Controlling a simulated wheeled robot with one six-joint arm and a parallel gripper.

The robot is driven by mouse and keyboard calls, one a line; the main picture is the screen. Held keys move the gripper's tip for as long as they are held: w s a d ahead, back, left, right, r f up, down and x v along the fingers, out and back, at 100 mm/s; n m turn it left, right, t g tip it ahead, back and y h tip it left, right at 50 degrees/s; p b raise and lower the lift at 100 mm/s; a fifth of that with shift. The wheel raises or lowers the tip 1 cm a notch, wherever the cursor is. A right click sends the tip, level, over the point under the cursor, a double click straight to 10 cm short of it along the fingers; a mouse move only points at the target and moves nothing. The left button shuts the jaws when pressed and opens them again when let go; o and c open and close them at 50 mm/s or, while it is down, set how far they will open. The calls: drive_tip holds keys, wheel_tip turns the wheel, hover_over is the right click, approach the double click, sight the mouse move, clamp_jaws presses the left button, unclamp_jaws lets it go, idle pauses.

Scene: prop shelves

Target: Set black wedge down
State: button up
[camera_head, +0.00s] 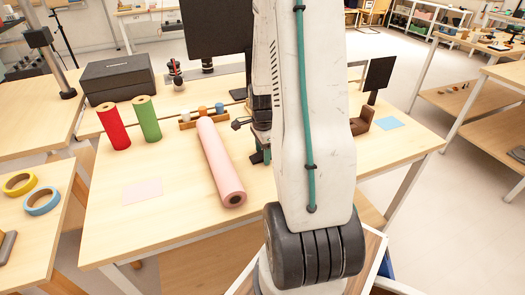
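My gripper (261,135) is over the table, right of the pink roll, mostly hidden behind my white arm. Only dark parts of it show at the arm's left edge, with a small dark green and black piece (262,155) just below. I cannot tell whether this piece is part of the gripper or something held. I cannot make out the black wedge for certain. The fingertips and anything between them are not clear.
The table (110,232) holds a pink roll (219,160), red (114,126) and green (147,119) rolls, a black case (118,79), a brown block (361,121), and pink (142,190) and blue (389,122) sheets. The table's front left is mostly clear.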

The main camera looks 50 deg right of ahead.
wheel_tip(320, 180, up, 12)
drive_tip(key=a+r+n, duration=0.5)
drive_tip(key=a+r, duration=0.1)
drive_tip(key=a, duration=0.2)
drive_tip(key=s+a+r+n, duration=0.3)
drive_tip(key=s+a+n, duration=0.1)
drive_tip(key=a+n, duration=0.2)
drive_tip(key=s+a+r+n, duration=0.2)
drive_tip(key=s+a+n, duration=0.2)
drive_tip(key=a+n, duration=0.3)
drive_tip(key=s+a+r+n+t, duration=0.1)
drive_tip(key=s+a+r+n, duration=0.2)
drive_tip(key=a+n, duration=0.3)
drive_tip(key=s+a, duration=0.1)
drive_tip(key=a, duration=0.2)
drive_tip(key=shift+s+a+r, duration=0.2)
drive_tip(key=shift+s+r, duration=0.1)
drive_tip(key=shift+s, duration=0.05)
